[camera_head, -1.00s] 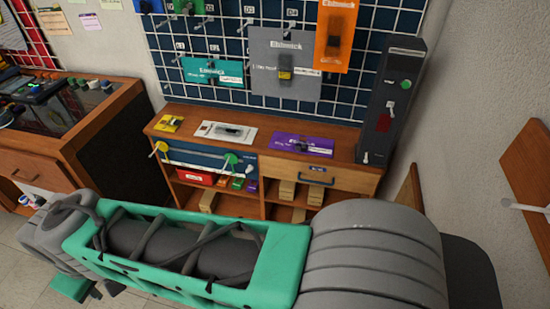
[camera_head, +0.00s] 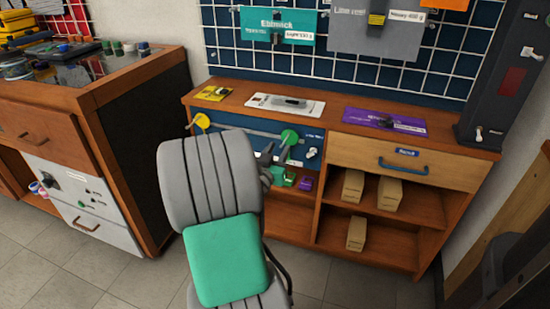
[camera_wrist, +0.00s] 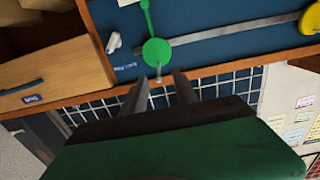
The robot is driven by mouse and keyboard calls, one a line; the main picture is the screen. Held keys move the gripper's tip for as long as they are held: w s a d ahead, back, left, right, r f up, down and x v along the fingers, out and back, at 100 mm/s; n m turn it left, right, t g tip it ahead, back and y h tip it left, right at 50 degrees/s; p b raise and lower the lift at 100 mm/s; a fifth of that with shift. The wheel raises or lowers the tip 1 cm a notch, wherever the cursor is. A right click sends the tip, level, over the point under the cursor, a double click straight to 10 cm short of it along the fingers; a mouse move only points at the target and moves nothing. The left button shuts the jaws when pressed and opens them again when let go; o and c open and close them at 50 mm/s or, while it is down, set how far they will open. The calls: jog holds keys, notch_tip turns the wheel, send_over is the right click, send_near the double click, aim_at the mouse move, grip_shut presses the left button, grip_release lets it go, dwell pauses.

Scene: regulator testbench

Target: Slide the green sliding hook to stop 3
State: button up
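The green sliding hook (camera_head: 289,137) is a round green disc near the right end of a grey rail on the blue cabinet front. In the wrist view the green hook (camera_wrist: 156,52) lies just beyond my fingertips, with a thin green stem running to the top edge. My gripper (camera_head: 270,162) is in front of the panel, beside and slightly left of the disc in the head view. In the wrist view my gripper (camera_wrist: 161,80) has its two fingers apart with nothing clearly held between them. Contact with the hook cannot be told. Stop markings are not readable.
A yellow disc (camera_head: 203,120) sits at the rail's left end. The rail (camera_wrist: 230,33) between the discs looks clear. A white knob (camera_head: 311,153) is right of the green disc. A drawer with a blue handle (camera_head: 403,166) and shelves with wooden blocks (camera_head: 388,194) are to the right.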

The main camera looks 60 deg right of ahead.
aim_at(290, 132)
jog(key=d, duration=0.5)
jog(key=w+d, duration=0.1)
jog(key=d, duration=0.2)
jog(key=shift+d+f, duration=0.1)
grip_shut()
dwell(1.2)
